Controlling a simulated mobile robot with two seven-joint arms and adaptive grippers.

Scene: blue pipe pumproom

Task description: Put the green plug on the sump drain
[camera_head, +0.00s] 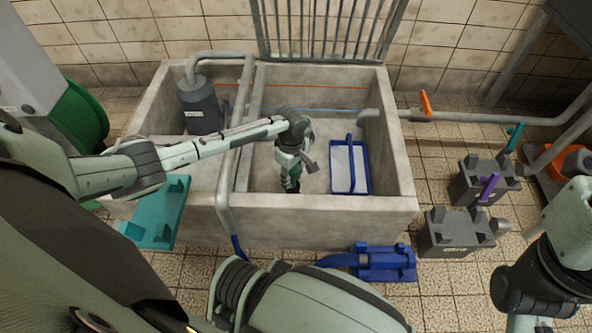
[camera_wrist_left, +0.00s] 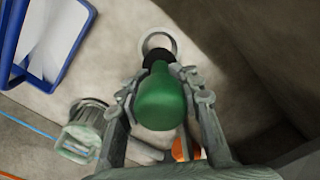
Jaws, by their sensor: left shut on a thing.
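The green plug (camera_wrist_left: 160,100) is between the fingers of my left gripper (camera_wrist_left: 158,82) in the left wrist view, and the fingers are shut on it. Its dark end points toward the sump drain (camera_wrist_left: 158,44), a pale ring in the floor with a dark middle. The dark end overlaps the near part of the ring; I cannot tell whether it touches. In the head view my left gripper (camera_head: 291,182) reaches down inside the concrete sump (camera_head: 312,212), and hides the drain. My right arm shows at the right edge, with its gripper's fingers out of view.
A blue-framed tray with white inside (camera_head: 350,168) stands right of my left gripper in the sump. A grey cylindrical pump (camera_head: 201,106) stands in the left compartment. A grey pipe (camera_head: 233,150) crosses above the sump. A pale see-through object (camera_wrist_left: 82,130) lies near the gripper.

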